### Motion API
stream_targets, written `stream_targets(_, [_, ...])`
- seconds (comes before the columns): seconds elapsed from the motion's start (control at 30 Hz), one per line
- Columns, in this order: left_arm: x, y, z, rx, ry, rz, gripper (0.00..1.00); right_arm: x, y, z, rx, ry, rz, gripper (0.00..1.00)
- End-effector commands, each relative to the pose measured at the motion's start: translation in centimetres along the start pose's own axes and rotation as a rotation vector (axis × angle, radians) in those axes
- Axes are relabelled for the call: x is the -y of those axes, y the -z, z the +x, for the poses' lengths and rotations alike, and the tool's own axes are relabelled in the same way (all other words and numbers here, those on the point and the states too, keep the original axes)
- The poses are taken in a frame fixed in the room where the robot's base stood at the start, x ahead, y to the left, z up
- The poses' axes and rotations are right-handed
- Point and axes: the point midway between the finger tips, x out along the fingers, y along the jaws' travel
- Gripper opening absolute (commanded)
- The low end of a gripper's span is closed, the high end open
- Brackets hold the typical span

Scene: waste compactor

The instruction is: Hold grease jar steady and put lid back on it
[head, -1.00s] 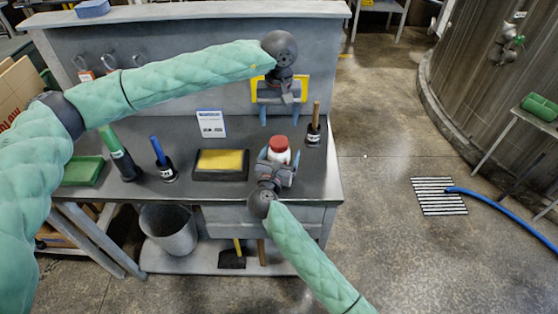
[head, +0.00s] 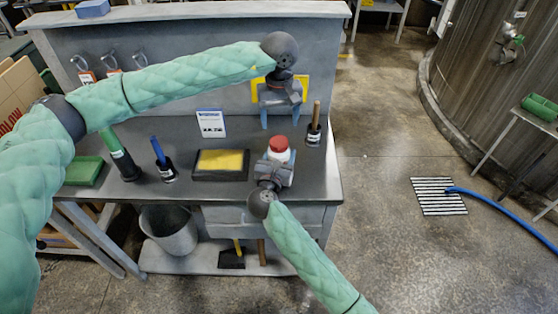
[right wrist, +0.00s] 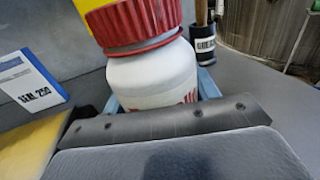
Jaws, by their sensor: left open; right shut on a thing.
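The white grease jar (head: 280,156) stands near the front right of the bench. The red lid (head: 278,142) is on its top; in the right wrist view the lid (right wrist: 140,20) covers the mouth above a red ring. I cannot tell how tightly it sits. My right gripper (head: 277,163) is shut on the jar from the front; its blue fingers show at both sides of the jar body (right wrist: 155,78) in the right wrist view. My left gripper (head: 279,121) is open and empty, pointing down above and behind the jar, apart from the lid.
A black tray with a yellow pad (head: 220,162) lies left of the jar. A wooden-handled tool in a black holder (head: 313,134) stands close on the right. A white sign (head: 211,124) stands behind. Blue-handled (head: 159,152) and green-handled tools stand further left.

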Motion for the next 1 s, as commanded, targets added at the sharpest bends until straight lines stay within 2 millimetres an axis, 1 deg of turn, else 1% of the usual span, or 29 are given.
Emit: stream_targets(1.0, [0.07, 0.17, -0.29, -0.007, -0.003, -1.472, 0.67, -0.01, 0.02, -0.01, 0.0, 0.0, 0.0, 0.0])
